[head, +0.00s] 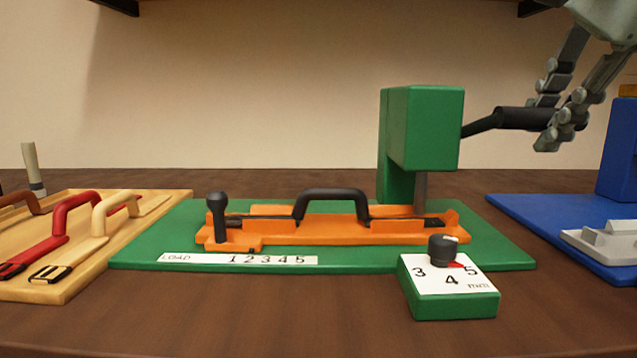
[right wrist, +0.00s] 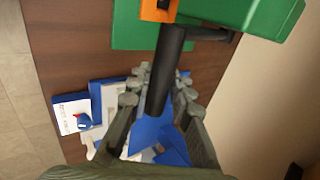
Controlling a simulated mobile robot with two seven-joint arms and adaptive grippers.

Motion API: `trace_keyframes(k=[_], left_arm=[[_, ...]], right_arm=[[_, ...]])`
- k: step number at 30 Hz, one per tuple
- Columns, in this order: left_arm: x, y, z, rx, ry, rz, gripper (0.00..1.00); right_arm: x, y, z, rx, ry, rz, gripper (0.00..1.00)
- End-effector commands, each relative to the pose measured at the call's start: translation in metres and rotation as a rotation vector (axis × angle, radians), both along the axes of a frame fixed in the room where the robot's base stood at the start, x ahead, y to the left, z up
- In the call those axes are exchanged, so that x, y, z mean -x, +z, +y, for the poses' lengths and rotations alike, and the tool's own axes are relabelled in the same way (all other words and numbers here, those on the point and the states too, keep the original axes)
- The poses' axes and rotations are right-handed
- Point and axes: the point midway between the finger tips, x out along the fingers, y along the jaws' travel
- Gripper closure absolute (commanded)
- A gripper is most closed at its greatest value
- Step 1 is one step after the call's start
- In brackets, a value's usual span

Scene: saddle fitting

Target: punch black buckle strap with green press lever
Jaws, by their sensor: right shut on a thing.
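The black buckle strap (head: 333,196) lies in the orange carriage (head: 385,236), its arched handle upright. The green press (head: 425,130) stands behind the carriage's right part. Its grey punch pin (head: 420,192) reaches down to the strap's right end; I cannot tell whether it touches. The black press lever (head: 484,125) sticks out to the right, nearly level. My right gripper (head: 553,118) is shut on the lever's thick end. The right wrist view shows the lever handle (right wrist: 167,75) between the fingers. My left gripper is not in view.
A green dial box (head: 455,304) with a black knob stands in front. A wooden board (head: 150,215) with brown, red and cream straps is at left. A blue station (head: 540,215) with a grey part lies at right, below my right gripper. A black-knobbed post (head: 217,215) stands at the carriage's left end.

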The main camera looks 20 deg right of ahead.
Motion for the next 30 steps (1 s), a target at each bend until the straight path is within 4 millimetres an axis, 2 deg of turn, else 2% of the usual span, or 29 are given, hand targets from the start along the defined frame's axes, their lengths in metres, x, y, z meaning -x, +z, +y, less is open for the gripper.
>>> trace_keyframes(k=[1,7,30], left_arm=[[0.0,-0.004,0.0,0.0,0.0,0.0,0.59],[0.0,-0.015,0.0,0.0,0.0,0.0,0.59],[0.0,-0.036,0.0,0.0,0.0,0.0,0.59]], right_arm=[[0.002,-0.008,0.001,0.0,0.002,0.014,0.97],[0.005,-0.023,0.002,0.001,0.004,0.015,0.97],[0.009,-0.051,0.003,0.0,0.003,0.015,0.97]])
